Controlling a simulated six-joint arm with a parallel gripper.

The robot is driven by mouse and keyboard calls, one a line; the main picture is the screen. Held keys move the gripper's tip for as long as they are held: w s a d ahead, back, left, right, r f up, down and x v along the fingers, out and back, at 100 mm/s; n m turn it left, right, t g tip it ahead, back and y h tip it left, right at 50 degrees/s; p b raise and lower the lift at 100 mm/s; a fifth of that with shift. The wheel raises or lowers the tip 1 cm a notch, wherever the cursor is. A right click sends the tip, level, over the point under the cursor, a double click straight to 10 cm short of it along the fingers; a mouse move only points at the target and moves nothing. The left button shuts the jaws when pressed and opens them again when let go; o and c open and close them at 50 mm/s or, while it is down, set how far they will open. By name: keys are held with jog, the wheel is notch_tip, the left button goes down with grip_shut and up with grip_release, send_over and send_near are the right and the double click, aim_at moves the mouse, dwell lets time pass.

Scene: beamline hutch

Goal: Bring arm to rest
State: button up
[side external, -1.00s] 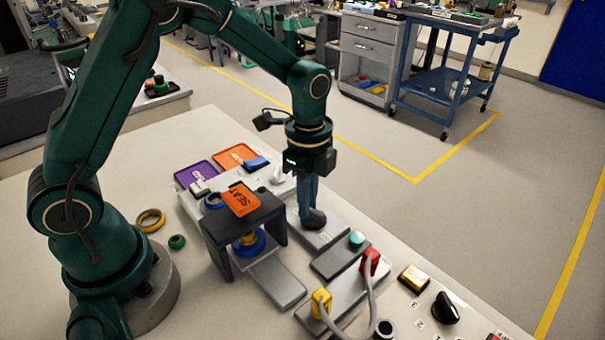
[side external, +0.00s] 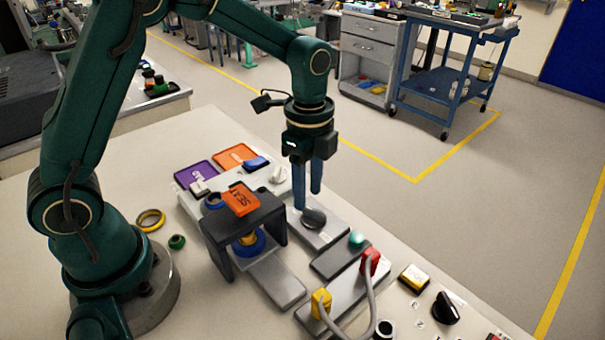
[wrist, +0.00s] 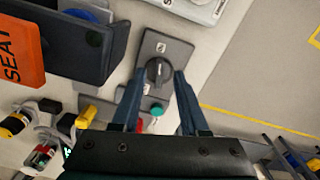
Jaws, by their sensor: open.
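My gripper (side external: 307,186) is open and empty, pointing down above a dark round knob (side external: 313,218) on a grey plate (side external: 330,236). In the wrist view the knob (wrist: 158,72) shows ahead of and between the two spread blue fingers (wrist: 158,98). In the side view the fingertips look a little above the knob and apart from it. My arm is bent over the table from the left.
A dark bridge-shaped stand (side external: 270,216) with an orange block (side external: 239,199) on top is left of the gripper. A green button (side external: 356,239), red plug (side external: 371,262) and yellow plug (side external: 321,303) are close in front. Purple (side external: 196,176) and orange (side external: 234,157) trays lie behind.

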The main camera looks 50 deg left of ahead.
jog(key=shift+r, duration=1.05)
jog(key=shift+w+r, duration=0.1)
jog(key=shift+r, duration=0.2)
jog(key=s+r+n+t, duration=0.1)
jog(key=s+r+n, duration=0.1)
jog(key=s+r, duration=0.1)
jog(key=s+a+r+n+t, duration=0.1)
jog(key=s+r+n+t, duration=0.1)
jog(key=s+r+n, duration=0.1)
jog(key=s+a+r+n+t, duration=0.1)
jog(key=s+r+n+t, duration=0.1)
jog(key=s+r+n, duration=0.1)
jog(key=shift+s+r, duration=0.7)
jog(key=shift+s, duration=0.15)
jog(key=s+f+n, duration=0.1)
jog(key=n, duration=0.1)
jog(key=s+f+n, duration=0.1)
jog(key=n, duration=0.1)
jog(key=s+f+n, duration=0.1)
jog(key=s, duration=0.1)
jog(key=shift+a+n+t, duration=0.1)
jog(key=shift+n+t, duration=0.2)
jog(key=shift+n, duration=0.1)
jog(key=shift+f+n, duration=0.1)
jog(key=shift+n, duration=0.4)
